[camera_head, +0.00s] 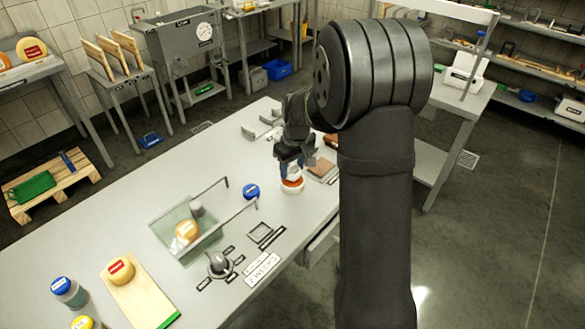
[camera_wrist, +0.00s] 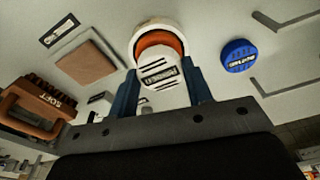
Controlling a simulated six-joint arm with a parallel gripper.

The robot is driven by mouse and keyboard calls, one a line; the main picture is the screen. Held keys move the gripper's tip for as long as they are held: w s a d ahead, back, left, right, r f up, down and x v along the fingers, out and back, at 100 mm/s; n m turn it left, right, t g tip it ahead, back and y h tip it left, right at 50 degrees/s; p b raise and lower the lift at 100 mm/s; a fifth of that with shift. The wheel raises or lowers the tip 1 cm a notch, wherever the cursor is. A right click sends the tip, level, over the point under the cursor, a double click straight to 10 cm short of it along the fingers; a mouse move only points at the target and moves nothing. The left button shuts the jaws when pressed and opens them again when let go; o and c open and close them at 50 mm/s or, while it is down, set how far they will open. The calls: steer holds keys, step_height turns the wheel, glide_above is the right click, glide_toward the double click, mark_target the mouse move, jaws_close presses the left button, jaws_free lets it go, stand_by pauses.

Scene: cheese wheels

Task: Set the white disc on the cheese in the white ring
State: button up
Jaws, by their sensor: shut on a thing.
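My gripper (camera_head: 291,164) is shut on the white disc (camera_head: 293,172), which has dark markings and lettering on its face. In the wrist view my gripper (camera_wrist: 163,88) shows its two blue fingers on either side of the disc (camera_wrist: 160,70). The orange cheese (camera_wrist: 163,42) lies in the white ring (camera_wrist: 147,27) just beyond the disc, partly hidden by it. In the head view the white ring (camera_head: 292,188) stands on the table directly under my gripper, with an orange band of cheese showing. I cannot tell whether the disc touches the cheese.
A blue round lid (camera_head: 251,191) lies left of the ring on the table (camera_head: 215,155). A brown square (camera_wrist: 86,62) and a wooden brush (camera_wrist: 35,110) lie on the other side. A clear tray (camera_head: 170,222) with a cheese and a board (camera_head: 140,298) stand nearer the front.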

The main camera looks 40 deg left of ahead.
mark_target(296, 172)
steer(key=shift+f, duration=0.35)
steer(key=shift+f, duration=0.15)
steer(key=o, duration=1)
steer(key=r, duration=0.4)
steer(key=d+r, duration=0.1)
steer(key=r, duration=0.7)
steer(key=shift+s+d+r, duration=0.1)
steer(key=shift+d+r, duration=0.05)
steer(key=shift+d, duration=0.05)
